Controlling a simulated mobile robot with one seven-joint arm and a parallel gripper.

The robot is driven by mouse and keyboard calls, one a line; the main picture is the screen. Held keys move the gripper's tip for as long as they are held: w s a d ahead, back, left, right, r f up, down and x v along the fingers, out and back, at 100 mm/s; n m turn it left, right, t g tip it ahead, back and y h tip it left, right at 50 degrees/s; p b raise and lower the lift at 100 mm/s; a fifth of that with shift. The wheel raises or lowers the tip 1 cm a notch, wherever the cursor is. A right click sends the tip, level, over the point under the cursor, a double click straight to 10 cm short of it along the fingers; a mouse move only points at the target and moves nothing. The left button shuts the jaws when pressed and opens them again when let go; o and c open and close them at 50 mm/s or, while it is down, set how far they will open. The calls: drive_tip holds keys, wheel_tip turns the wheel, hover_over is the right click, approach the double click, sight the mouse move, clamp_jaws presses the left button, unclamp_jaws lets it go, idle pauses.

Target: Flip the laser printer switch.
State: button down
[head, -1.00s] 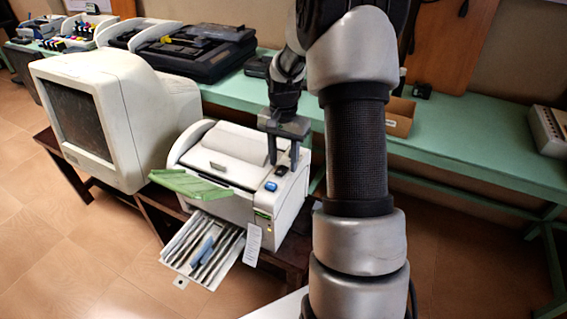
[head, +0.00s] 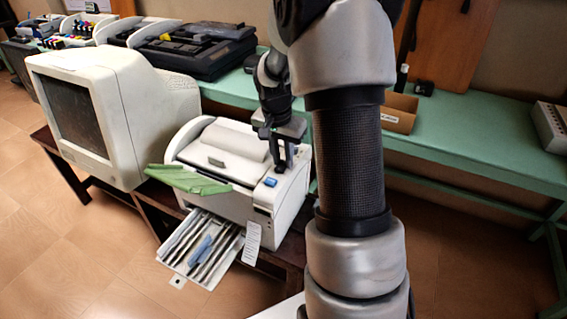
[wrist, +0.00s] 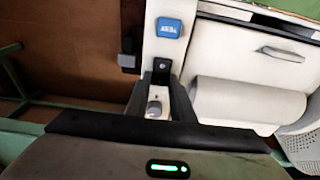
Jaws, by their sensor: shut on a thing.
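The laser printer (head: 215,190) is a white machine with a green flap and a tray pulled out in front. It stands on a dark table. My gripper (head: 281,165) points down at the strip on the printer's right top side, its fingers close together. In the wrist view, my gripper (wrist: 159,88) is over a narrow white strip, behind a blue label or button (wrist: 168,27). A small pale piece, seemingly the switch (wrist: 154,107), shows between the fingers. The fingers hide most of it.
A beige monitor (head: 115,110) stands close to the printer's left. A green bench (head: 470,150) runs behind, holding a black device (head: 195,50) and a cardboard box (head: 398,112). A paper tag (head: 252,242) hangs at the printer's front. Floor is free at the front left.

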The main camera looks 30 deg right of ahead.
drive_tip(key=b, duration=0.2)
drive_tip(key=t+h+b, duration=0.1)
drive_tip(key=b, duration=0.1)
drive_tip(key=shift+s+a+f+h, duration=0.15)
drive_tip(key=shift+a+f+h, duration=0.1)
drive_tip(key=shift+f+h, duration=0.05)
drive_tip(key=shift+s+r+t+b, duration=0.1)
drive_tip(key=shift+r+t+b, duration=0.25)
drive_tip(key=shift+b, duration=0.15)
drive_tip(key=c, duration=1.5)
unclamp_jaws()
drive_tip(key=p+v, duration=0.1)
drive_tip(key=v, duration=0.4)
drive_tip(key=p+v, duration=0.2)
drive_tip(key=v, duration=0.4)
drive_tip(key=p+v, duration=0.1)
drive_tip(key=v, duration=0.5)
drive_tip(key=shift+a+r+p, duration=0.15)
drive_tip(key=shift+a+p, duration=0.15)
drive_tip(key=shift+a, duration=0.05)
